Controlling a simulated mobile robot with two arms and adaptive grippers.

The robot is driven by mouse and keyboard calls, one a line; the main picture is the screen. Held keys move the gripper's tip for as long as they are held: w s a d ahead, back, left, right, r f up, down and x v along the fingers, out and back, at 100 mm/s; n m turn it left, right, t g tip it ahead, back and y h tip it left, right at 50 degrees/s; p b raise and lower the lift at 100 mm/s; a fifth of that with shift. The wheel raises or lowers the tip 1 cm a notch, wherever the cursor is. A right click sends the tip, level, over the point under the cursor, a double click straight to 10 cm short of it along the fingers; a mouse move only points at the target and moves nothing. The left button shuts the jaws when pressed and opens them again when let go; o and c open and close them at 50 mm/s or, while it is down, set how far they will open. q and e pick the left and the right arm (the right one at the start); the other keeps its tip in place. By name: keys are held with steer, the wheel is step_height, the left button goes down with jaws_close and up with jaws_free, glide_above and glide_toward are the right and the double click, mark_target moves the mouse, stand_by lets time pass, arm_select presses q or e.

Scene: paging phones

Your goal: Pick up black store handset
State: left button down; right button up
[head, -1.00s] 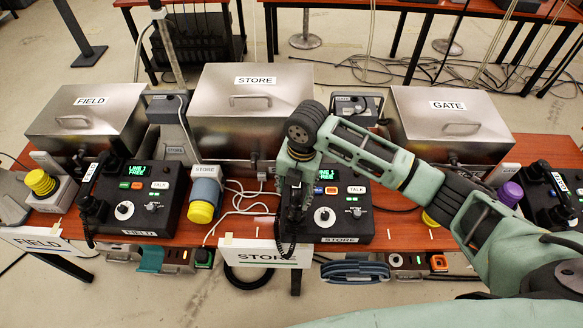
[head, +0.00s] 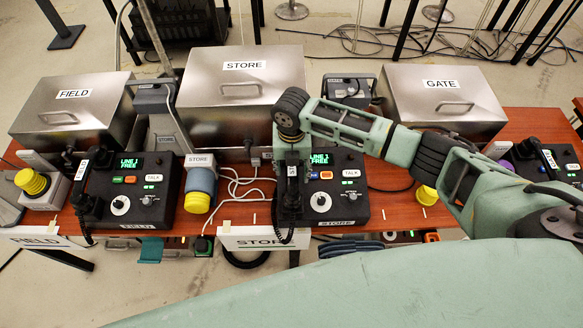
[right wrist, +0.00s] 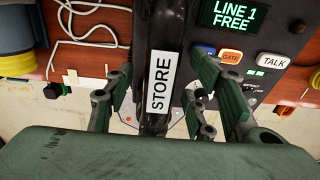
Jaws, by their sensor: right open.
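The black store handset (head: 292,187) rests on the left side of the store phone base (head: 335,192), near the table's front edge. In the right wrist view the handset (right wrist: 161,30) runs upright through the middle, with a white STORE label on it. My right gripper (right wrist: 163,112) is open, with one finger on each side of the handset. I cannot tell if either finger touches it. In the head view my right wrist (head: 288,128) hangs over the handset's upper end and hides part of it. My left gripper is out of view.
The field phone (head: 128,195) stands to the left, and another phone (head: 548,165) stands far right. Steel boxes labelled FIELD, STORE (head: 230,85) and GATE (head: 445,100) stand behind. A blue and yellow cylinder (head: 199,185) and white cable lie left of the store phone.

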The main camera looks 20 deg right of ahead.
steer(key=shift+c, duration=1)
steer(key=c, duration=0.7)
jaws_close()
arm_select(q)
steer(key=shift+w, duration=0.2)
arm_select(e)
steer(key=shift+r, duration=0.1)
